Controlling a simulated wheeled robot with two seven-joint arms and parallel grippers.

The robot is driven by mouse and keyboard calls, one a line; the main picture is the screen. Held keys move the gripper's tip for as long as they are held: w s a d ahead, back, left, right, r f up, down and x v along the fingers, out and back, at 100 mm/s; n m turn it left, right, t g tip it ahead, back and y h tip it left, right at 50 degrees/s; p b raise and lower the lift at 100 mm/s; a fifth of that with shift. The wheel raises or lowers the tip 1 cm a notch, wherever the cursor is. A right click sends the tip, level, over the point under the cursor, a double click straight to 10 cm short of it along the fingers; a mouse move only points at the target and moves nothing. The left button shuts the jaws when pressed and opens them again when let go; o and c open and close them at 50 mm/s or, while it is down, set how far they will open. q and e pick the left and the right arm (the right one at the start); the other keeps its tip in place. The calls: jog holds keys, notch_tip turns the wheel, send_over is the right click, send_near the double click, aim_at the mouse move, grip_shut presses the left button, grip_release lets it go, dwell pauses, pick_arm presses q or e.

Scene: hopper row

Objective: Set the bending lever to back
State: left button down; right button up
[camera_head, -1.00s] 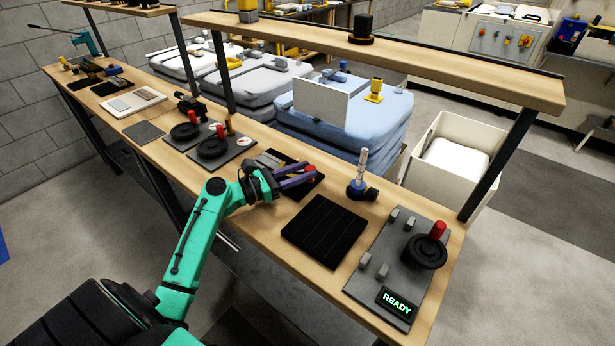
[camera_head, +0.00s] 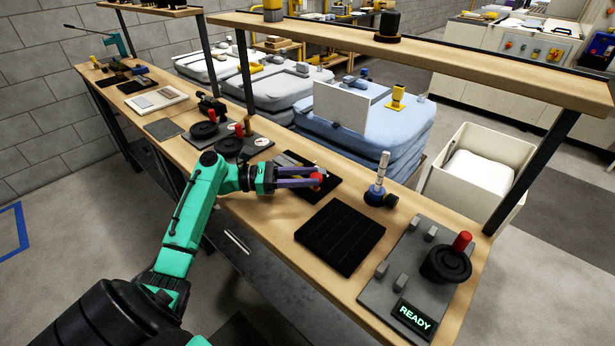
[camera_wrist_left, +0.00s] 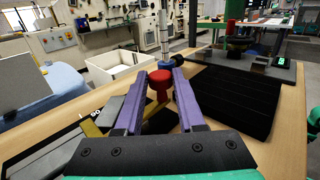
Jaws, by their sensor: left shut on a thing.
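The bending lever shows as a red knob (camera_head: 317,181) over a dark plate (camera_head: 330,190) on the workbench. In the left wrist view the red knob (camera_wrist_left: 159,84) stands between the two purple fingers, near their tips. My left gripper (camera_head: 314,177) reaches in from the left and is shut on this knob. A yellow bar (camera_wrist_left: 93,130) shows beside the left finger in the wrist view; the fingers partly hide its link to the knob. My right gripper is not in view.
A black ribbed mat (camera_head: 340,236) lies right of the gripper. A blue-based upright tool (camera_head: 380,185) stands behind it. A grey station with a READY display (camera_head: 414,316) is at the right. Two dark dials (camera_head: 228,146) sit to the left. A shelf (camera_head: 440,55) runs above the bench.

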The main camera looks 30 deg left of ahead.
pick_arm(q)
jog(key=c, duration=0.5)
grip_release()
jog(key=shift+s, duration=0.1)
jog(key=shift+a, duration=0.1)
jog(key=b+v, duration=0.2)
jog(key=v, duration=1.2)
jog(key=shift+s+a+b, duration=0.2)
jog(key=shift+b, duration=0.1)
